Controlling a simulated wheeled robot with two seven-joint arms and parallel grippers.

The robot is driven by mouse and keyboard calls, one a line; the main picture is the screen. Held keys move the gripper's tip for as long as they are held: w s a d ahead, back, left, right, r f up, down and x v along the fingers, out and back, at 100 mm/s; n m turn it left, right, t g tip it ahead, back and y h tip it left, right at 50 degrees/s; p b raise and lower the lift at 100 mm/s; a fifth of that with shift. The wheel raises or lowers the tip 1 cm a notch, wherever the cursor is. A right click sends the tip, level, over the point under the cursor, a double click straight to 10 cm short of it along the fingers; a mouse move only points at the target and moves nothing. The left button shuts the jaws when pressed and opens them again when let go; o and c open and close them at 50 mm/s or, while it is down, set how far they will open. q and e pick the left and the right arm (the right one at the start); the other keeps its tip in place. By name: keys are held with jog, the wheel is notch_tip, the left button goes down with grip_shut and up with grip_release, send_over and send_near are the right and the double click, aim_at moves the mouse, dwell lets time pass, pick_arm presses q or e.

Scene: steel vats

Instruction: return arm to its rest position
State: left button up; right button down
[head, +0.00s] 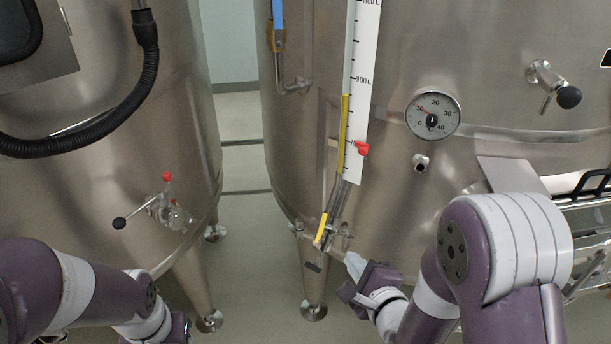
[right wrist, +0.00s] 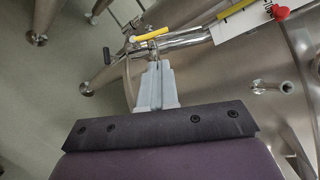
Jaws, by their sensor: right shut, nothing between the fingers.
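My right arm comes in from the lower right of the head view. Its gripper (head: 353,262) is near the lower front of the right steel vat (head: 300,150), close to the pipework under the level gauge. In the right wrist view the right gripper's pale fingers (right wrist: 158,70) are together with nothing between them. Their tips are near the metal pipe (right wrist: 188,40) with the yellow handle (right wrist: 152,34); I cannot tell whether they touch it. My left arm shows at the lower left of the head view, but its gripper fingers are out of the picture.
The left vat (head: 110,190) has a valve with a black knob (head: 119,223) jutting forward. The level gauge (head: 362,90), dial (head: 432,113) and another black-knobbed valve (head: 568,97) are on the right vat. A metal rack (head: 590,225) stands at far right. Bare floor (head: 245,200) shows between the vats.

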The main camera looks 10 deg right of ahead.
jog(key=s+d+f+n+g+h, duration=0.25)
jog(key=s+f+n+g, duration=0.35)
jog(key=f+n+g, duration=0.4)
jog(key=s+r+n+g, duration=0.3)
jog(key=s+r+n, duration=0.2)
jog(key=n, duration=0.6)
jog(key=shift+s+a+r, duration=0.15)
jog(key=shift+s+r, duration=0.1)
jog(key=shift+r, duration=0.6)
